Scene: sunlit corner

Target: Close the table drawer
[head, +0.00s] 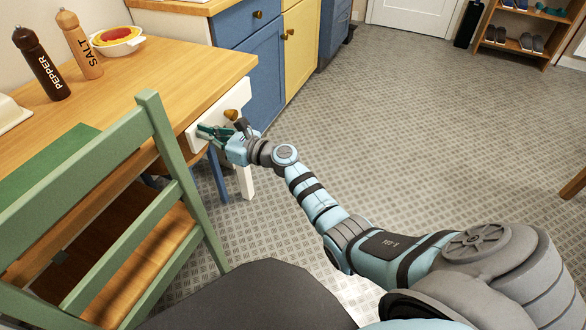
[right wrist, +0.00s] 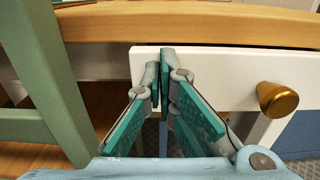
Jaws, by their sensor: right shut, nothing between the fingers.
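The table drawer has a white front (head: 213,108) under the end of the wooden table top. It carries a round brass knob (head: 231,114). In the right wrist view the drawer front (right wrist: 225,80) spans the middle and right, with the knob (right wrist: 277,99) at right. How far the drawer stands out is hard to tell. My right gripper (head: 208,131) is shut and empty. Its fingertips (right wrist: 161,60) are at the left part of the drawer front, left of the knob; whether they touch it I cannot tell. My left gripper is not in view.
A green chair (head: 160,120) stands close on the left of my right gripper. The wooden table (head: 165,70) holds a pepper mill (head: 42,64), a salt mill (head: 80,45) and a bowl (head: 118,42). Blue and yellow cabinets (head: 300,38) stand behind. The floor (head: 420,130) at right is clear.

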